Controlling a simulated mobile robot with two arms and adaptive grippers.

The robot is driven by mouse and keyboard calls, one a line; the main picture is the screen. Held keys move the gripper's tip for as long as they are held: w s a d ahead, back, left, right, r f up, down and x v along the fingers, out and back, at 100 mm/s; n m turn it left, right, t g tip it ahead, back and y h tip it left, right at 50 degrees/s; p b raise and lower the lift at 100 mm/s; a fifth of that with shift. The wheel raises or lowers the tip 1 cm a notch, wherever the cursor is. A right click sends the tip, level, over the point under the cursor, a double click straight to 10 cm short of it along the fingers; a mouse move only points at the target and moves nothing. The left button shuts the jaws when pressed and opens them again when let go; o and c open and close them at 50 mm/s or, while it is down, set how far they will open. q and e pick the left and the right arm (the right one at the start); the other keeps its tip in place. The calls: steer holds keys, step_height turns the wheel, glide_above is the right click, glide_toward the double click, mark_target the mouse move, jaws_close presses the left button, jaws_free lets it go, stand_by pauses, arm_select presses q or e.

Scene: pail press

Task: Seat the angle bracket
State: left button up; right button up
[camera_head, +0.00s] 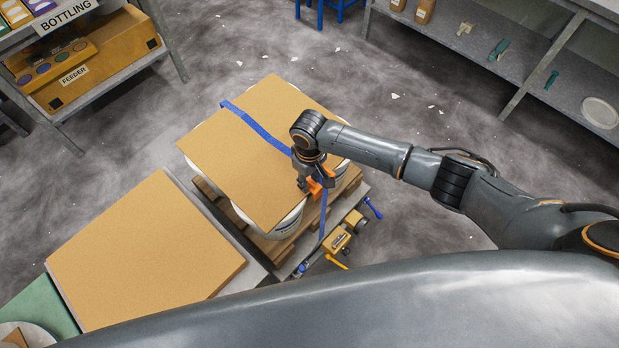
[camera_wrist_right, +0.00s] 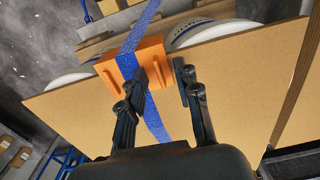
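The orange angle bracket (camera_head: 317,187) is at the near right edge of the cardboard sheet (camera_head: 240,165) on top of the pails. In the right wrist view the bracket (camera_wrist_right: 117,70) lies against the sheet's edge, and the blue strap (camera_wrist_right: 132,62) runs across it. My right gripper (camera_head: 303,181) is right at the bracket. Its two fingers (camera_wrist_right: 163,80) are apart, with one over the strap and bracket and the other just beyond the bracket's right side. Whether either finger touches the bracket cannot be told. My left gripper is not in view.
White pails (camera_head: 287,222) stand on a wooden pallet under the sheet. A yellow strap tool (camera_head: 340,240) sits at the pallet's right side. Another cardboard sheet (camera_head: 145,255) lies at front left. Shelving stands at the back left and right; open floor lies between.

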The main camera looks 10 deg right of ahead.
steer(key=shift+r, duration=0.2)
step_height(320, 180, up, 12)
steer(key=shift+f, duration=0.2)
stand_by(0.3)
